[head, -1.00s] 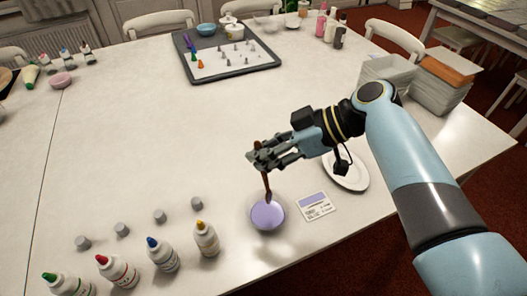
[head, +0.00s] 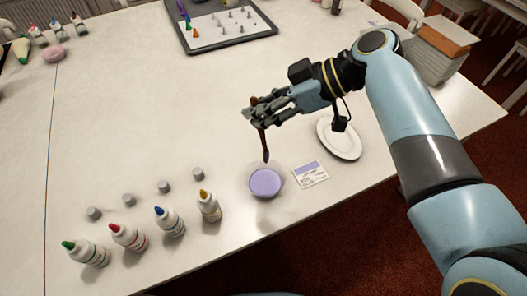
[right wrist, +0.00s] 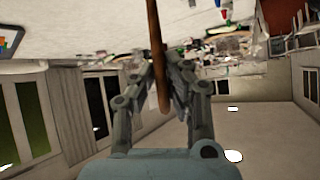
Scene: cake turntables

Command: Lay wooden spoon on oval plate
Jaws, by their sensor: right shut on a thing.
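My right gripper (head: 262,112) is shut on the brown wooden spoon (head: 265,147) and holds it upright, with its lower end just above a bowl of purple liquid (head: 265,182). In the right wrist view the spoon (right wrist: 153,50) runs between the fingers (right wrist: 158,85). The white oval plate (head: 345,148) lies on the table to the right of the spoon, partly hidden by my right wrist. Nothing shows on the visible part of the plate. My left gripper is not in view.
A small card (head: 310,175) lies between the bowl and the plate. Several capped bottles (head: 170,222) stand front left, with grey caps (head: 163,187) behind them. A grey tray (head: 262,38) with small pieces sits at the back. The table's middle left is clear.

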